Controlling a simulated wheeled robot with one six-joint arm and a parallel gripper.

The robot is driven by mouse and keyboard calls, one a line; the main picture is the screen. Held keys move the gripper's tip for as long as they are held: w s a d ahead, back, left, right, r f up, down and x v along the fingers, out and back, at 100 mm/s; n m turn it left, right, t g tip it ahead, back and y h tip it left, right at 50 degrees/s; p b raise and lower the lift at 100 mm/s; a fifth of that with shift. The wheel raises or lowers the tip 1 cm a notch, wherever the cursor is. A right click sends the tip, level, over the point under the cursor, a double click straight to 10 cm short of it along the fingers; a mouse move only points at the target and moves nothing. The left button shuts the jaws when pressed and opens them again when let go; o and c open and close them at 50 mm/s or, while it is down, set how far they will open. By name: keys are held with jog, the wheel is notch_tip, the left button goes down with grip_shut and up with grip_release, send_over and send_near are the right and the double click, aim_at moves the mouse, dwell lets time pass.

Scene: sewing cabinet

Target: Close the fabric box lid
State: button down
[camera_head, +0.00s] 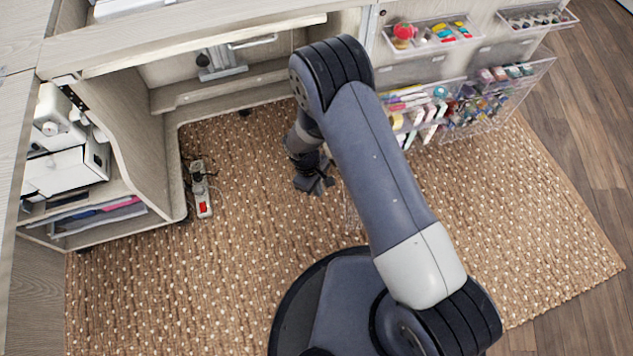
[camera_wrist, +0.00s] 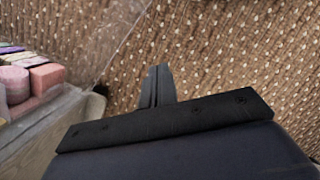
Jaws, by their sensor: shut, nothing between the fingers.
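My gripper (camera_head: 318,184) is shut and empty above the woven rug, left of the open cabinet door's lower clear bin. In the wrist view its fingers (camera_wrist: 158,84) are together with rug behind them. The lower clear bin (camera_head: 512,107) holds several colourful rolled or folded pieces. In the wrist view pink, purple and yellow pieces (camera_wrist: 42,77) show at the left, beside a clear sheet-like panel. I cannot tell whether this bin is the fabric box or whether the panel is its lid. My arm hides part of the door.
An upper clear tray (camera_head: 430,43) on the door holds sewing notions; a small spool tray (camera_head: 537,22) is beside it. A power strip (camera_head: 201,190) lies on the rug (camera_head: 235,240) at left. White machines (camera_head: 72,140) stand on the left shelf. The right rug area is clear.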

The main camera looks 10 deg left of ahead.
jog(key=shift+s+d+f+b, duration=0.25)
jog(key=shift+d+f, duration=0.25)
jog(key=shift+d, duration=0.25)
jog(key=shift+s+d+f+b, duration=0.2)
jog(key=shift+d+f, duration=0.35)
jog(key=shift+d, duration=0.25)
jog(key=shift+s+d+f+b, duration=0.25)
jog(key=shift+d+f, duration=0.25)
jog(key=shift+d, duration=0.25)
